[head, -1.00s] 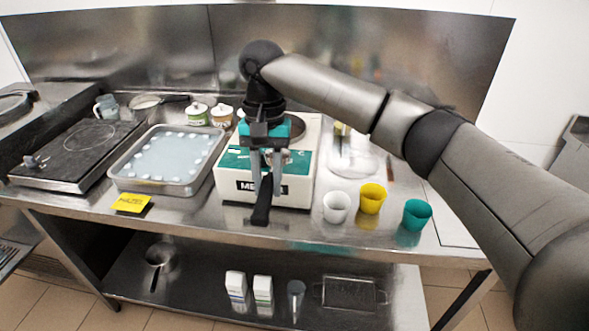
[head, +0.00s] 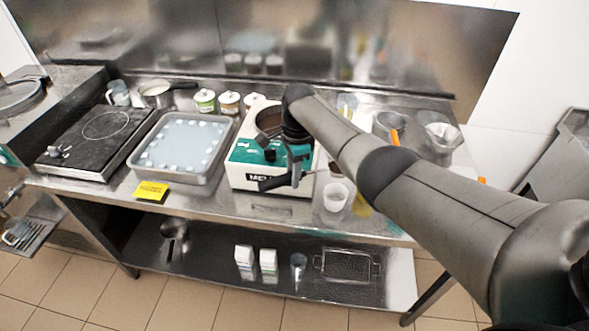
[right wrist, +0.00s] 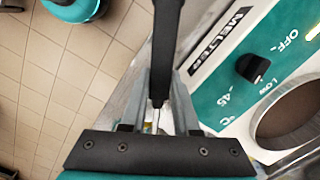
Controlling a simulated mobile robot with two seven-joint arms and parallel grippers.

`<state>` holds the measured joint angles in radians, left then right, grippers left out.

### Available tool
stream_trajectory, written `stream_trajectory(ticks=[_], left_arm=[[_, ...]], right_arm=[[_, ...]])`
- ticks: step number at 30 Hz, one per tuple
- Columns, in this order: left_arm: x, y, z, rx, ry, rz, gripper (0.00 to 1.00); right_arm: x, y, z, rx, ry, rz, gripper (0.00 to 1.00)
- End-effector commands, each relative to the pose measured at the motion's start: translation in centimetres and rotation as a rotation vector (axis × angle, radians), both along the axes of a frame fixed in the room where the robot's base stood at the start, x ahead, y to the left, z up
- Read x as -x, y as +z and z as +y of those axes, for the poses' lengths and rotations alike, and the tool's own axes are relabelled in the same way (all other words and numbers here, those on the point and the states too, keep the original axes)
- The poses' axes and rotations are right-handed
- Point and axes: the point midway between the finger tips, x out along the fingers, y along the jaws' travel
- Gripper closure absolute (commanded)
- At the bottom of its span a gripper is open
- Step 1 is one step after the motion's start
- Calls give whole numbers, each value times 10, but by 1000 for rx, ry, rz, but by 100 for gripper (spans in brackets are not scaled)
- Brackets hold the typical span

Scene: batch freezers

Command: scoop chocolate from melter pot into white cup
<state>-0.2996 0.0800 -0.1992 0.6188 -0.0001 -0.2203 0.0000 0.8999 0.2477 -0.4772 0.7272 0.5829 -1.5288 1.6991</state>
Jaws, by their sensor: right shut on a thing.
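The melter (head: 250,178) is a white and teal box on the steel table, with its round pot (head: 270,117) at the top, partly behind my arm. My right gripper (head: 293,175) is shut on a black-handled utensil (head: 270,184) in front of the melter. In the right wrist view the black handle (right wrist: 166,45) runs between the fingers, and the pot's metal rim (right wrist: 258,128) is at the right. The utensil's working end cannot be made out. The white cup (head: 336,197) stands upright right of the gripper, apart from it. My left gripper is not in view.
A yellow cup (head: 361,205) is mostly hidden by my right arm. A steel tray (head: 140,172) with pale pieces, a dark hotplate (head: 85,150) and a yellow card (head: 150,190) are left. Several jars (head: 205,100) stand behind; a pitcher (head: 388,124) is back right.

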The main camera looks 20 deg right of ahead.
Motion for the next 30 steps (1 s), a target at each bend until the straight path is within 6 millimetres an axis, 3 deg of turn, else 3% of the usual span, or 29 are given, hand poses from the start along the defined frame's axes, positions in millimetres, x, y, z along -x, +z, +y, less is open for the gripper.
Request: stream_trajectory(ticks=[7,17,18,21,30], left_arm=[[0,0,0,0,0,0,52],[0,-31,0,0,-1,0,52],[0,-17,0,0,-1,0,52],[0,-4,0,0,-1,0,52],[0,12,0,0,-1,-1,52]], right_arm=[[7,-12,-1,3,-36,-3,100],[7,-39,-1,3,-33,-3,100],[10,-33,-2,5,-32,-22,100],[11,-30,-2,7,-33,-72,100],[17,-35,-1,13,-32,-237,100]])
